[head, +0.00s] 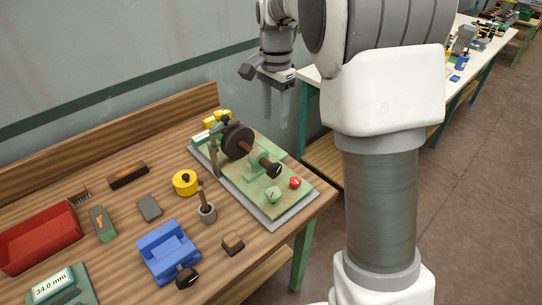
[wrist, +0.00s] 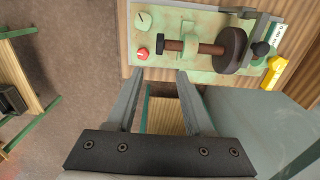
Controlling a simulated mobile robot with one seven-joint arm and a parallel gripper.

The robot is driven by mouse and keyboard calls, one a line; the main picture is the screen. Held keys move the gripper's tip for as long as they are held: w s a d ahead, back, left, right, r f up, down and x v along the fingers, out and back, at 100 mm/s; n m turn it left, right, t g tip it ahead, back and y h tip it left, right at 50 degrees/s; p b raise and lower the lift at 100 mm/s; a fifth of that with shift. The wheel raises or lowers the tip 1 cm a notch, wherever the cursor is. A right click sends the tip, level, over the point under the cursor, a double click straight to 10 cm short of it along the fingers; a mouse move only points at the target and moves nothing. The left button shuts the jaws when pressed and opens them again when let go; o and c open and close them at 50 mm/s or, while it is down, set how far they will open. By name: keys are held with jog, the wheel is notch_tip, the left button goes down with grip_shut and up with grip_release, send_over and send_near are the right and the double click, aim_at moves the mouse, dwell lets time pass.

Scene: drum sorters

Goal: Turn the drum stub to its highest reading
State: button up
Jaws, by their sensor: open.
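The drum device stands on a green plate (head: 220,172) at the bench's right end. Its dark brown drum (head: 238,140) has a reddish-brown stub (head: 245,149) running to a dark end (head: 275,171). The wrist view shows the drum (wrist: 231,51) and stub (wrist: 205,48) lying sideways beyond my fingertips. The device's small white display (head: 201,138) is too small to read; it shows in part in the wrist view (wrist: 278,34). My gripper (head: 276,118) is open and empty, pointing down beyond the bench's right end. Its fingers (wrist: 161,74) are apart from the stub.
A red button (head: 295,182) and a green dial (head: 273,195) sit on the plate, with a yellow part (head: 217,117) behind the drum. A blue block (head: 168,252), yellow tape measure (head: 185,182) and red tray (head: 38,239) occupy the bench. The wall is close behind.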

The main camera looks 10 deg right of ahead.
aim_at(275, 164)
notch_tip(275, 164, down, 17)
jog(key=shift+b, duration=0.55)
grip_shut()
